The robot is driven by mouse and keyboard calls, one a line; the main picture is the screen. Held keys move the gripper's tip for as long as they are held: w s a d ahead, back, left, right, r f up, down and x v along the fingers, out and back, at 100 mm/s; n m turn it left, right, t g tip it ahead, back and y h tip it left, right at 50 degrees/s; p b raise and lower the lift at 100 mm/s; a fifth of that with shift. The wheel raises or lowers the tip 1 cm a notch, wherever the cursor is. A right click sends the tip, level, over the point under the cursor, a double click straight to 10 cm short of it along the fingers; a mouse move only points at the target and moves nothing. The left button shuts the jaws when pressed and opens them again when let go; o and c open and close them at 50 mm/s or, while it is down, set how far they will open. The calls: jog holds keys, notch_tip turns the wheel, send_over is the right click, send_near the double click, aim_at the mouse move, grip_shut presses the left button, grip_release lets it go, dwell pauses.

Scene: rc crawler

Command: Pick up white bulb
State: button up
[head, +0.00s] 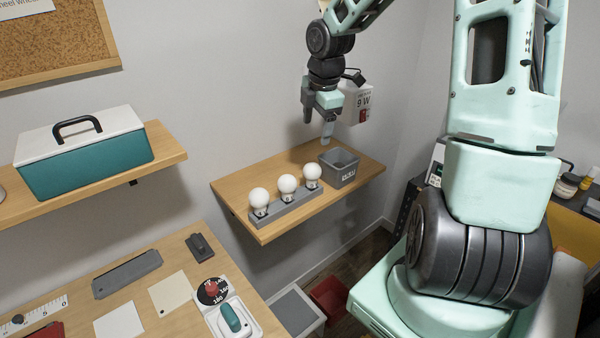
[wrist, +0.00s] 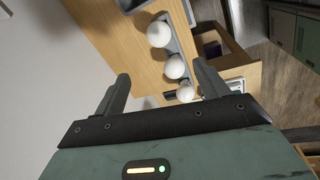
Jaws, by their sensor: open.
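Three white bulbs stand upright in a row in a grey holder (head: 284,211) on a wooden wall shelf. They are the left bulb (head: 259,197), the middle bulb (head: 287,184) and the right bulb (head: 312,171). In the wrist view the bulbs show beyond my fingers, with one bulb (wrist: 159,34) at the top, another (wrist: 175,67) in the middle and a third (wrist: 185,92) lowest, near the right finger. My gripper (head: 318,128) is open and empty. It hangs above the back of the shelf, apart from the bulbs.
A small grey bin (head: 339,167) stands on the shelf right of the holder, below my gripper. A white box marked 9 W (head: 358,103) is by the wall behind. A teal toolbox (head: 83,153) sits on the left shelf (head: 165,150). A workbench with tools is below.

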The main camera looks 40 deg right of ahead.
aim_at(314, 164)
jog(key=f, duration=0.3)
jog(key=w+d+f, duration=0.1)
jog(key=f, duration=0.3)
jog(key=w+f, duration=0.1)
jog(key=f, duration=0.3)
jog(key=shift+w+d+f+p, duration=0.15)
jog(key=shift+d+f+p, duration=0.1)
jog(key=shift+d+p, duration=0.1)
jog(key=shift+w+d+f+p, duration=0.15)
jog(key=shift+f+p, duration=0.2)
jog(key=shift+f, duration=1.05)
jog(key=shift+w+f+p, duration=0.1)
jog(key=shift+f+p, duration=0.2)
jog(key=shift+f, duration=1.05)
jog(key=c, duration=1.1)
